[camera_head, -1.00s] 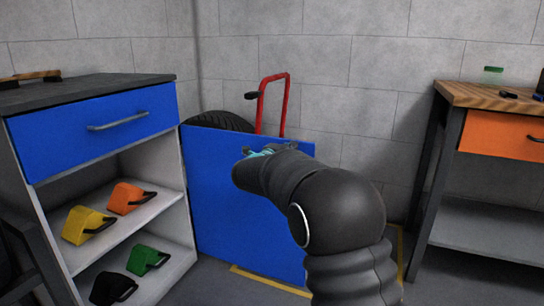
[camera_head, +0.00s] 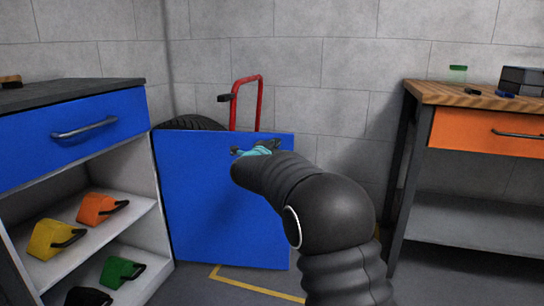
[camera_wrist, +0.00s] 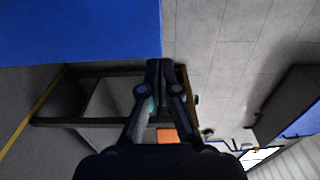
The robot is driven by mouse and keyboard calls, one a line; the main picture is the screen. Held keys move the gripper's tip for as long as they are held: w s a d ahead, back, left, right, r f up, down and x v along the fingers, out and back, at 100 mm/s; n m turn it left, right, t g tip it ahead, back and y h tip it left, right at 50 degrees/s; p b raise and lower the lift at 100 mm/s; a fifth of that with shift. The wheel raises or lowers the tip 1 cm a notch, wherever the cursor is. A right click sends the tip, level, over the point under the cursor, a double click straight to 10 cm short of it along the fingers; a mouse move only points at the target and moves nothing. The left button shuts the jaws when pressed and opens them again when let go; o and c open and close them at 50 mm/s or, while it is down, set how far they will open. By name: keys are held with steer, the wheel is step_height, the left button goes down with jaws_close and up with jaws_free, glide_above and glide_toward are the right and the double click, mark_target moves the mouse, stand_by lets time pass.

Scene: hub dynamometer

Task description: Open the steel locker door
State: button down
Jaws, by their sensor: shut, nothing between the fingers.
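The steel locker door (camera_head: 215,215) is a flat blue panel. It stands swung wide open at the right side of the grey cabinet (camera_head: 146,190), whose shelves are exposed below a blue drawer. My gripper (camera_head: 240,152) is in front of the door's upper right part in the head view, partly hidden by my own arm. In the wrist view my gripper's fingers (camera_wrist: 160,64) are together and empty, beside the lower corner of the blue door (camera_wrist: 80,30). I cannot tell whether they touch it. No door handle is visible.
A red hand truck (camera_head: 236,105) and tyre (camera_head: 192,122) stand behind the door. A workbench (camera_head: 470,97) with an orange drawer stands right; some floor between is clear.

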steer(key=s+d+v, duration=0.1)
steer(key=d+v, duration=0.1)
steer(key=v, duration=1)
steer(key=s+a+f+n+g+y, duration=0.2)
steer(key=a+f+n+y, duration=0.7)
steer(key=a+n, duration=0.1)
steer(key=s+f+n+g+y+p, duration=0.25)
steer(key=s+n+g, duration=0.35)
steer(key=s, duration=0.4)
steer(key=s+d+r+n+g+h+p, duration=0.15)
steer(key=s+d+n, duration=0.25)
steer(key=s+d, duration=0.6)
steer(key=s+d+n+g+h+p, duration=0.1)
steer(key=s+d+n+g+p, duration=0.25)
steer(key=s, duration=0.95)
steer(key=s+d+r+m+t+h+p, duration=0.1)
steer(key=s+d+r+t+h+p, duration=0.1)
steer(key=s+d+r, duration=0.5)
steer(key=s+d+p, duration=0.1)
steer(key=d, duration=0.2)
steer(key=shift+s+d+r, duration=0.35)
steer(key=shift+s+d, duration=0.05)
